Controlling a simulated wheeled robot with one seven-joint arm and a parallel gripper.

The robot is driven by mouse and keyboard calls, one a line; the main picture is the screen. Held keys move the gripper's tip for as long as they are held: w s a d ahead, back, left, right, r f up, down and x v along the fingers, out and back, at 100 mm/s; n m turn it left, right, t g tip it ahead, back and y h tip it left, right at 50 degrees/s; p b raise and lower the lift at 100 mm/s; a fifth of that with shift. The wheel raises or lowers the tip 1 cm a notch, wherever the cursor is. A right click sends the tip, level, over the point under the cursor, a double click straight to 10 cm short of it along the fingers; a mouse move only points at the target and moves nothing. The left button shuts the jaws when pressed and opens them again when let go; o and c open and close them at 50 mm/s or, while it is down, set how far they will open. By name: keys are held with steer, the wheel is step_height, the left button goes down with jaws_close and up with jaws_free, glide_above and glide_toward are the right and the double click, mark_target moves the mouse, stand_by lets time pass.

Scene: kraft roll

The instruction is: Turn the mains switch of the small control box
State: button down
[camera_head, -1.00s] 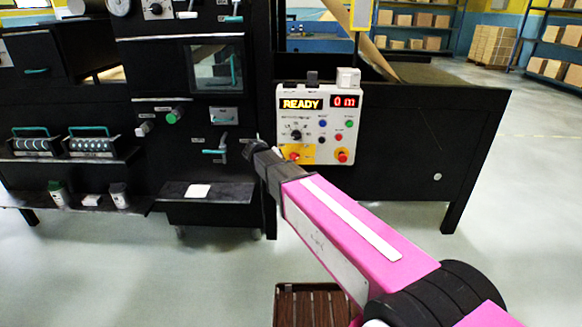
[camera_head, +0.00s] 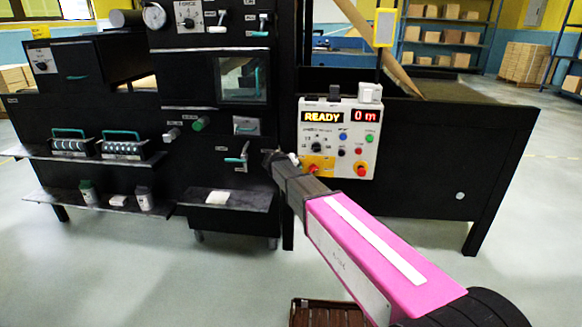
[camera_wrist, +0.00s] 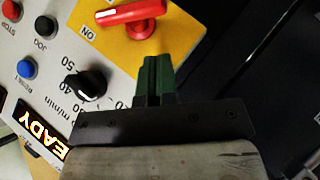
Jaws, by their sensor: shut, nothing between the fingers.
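The small control box (camera_head: 340,140) is a pale panel with a lit READY display and a 0 m display. Its mains switch is a red rotary handle (camera_wrist: 132,14) on a yellow plate (camera_wrist: 180,32), with an ON mark beside it. In the head view the yellow plate (camera_head: 318,165) is at the lower left of the panel, partly behind my arm. My gripper (camera_wrist: 157,62) has its green fingers shut and empty. In the wrist view the tips overlap the yellow plate, just short of the handle. Whether they touch the plate cannot be told.
A black speed knob (camera_wrist: 85,84) and several push buttons, one blue (camera_wrist: 25,68), sit near the switch. A red stop button (camera_head: 360,168) is at the panel's lower right. Black machine bodies (camera_head: 440,150) surround the box. Open floor (camera_head: 150,270) lies in front.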

mark_target(313, 171)
steer(key=shift+s+d+f, duration=0.1)
steer(key=shift+d+f, duration=1.25)
steer(key=shift+d, duration=0.05)
steer(key=shift+f+n+h, duration=0.55)
steer(key=shift+n+h, duration=0.05)
steer(key=shift+h, duration=0.4)
steer(key=d+f+n+t+h, duration=0.1)
steer(key=n+t+h, duration=0.1)
steer(key=n, duration=0.1)
steer(key=d+f+n+t+h, duration=0.1)
steer(key=n+t+h, duration=0.1)
steer(key=n+t, duration=0.1)
steer(key=d+f+n+t+h, duration=0.1)
steer(key=n+t, duration=0.2)
steer(key=n, duration=0.2)
steer(key=shift+d+f+h, duration=0.1)
steer(key=shift+f+h, duration=0.2)
steer(key=shift+h, duration=0.1)
steer(key=shift+d, duration=0.15)
stand_by(0.5)
stand_by(0.4)
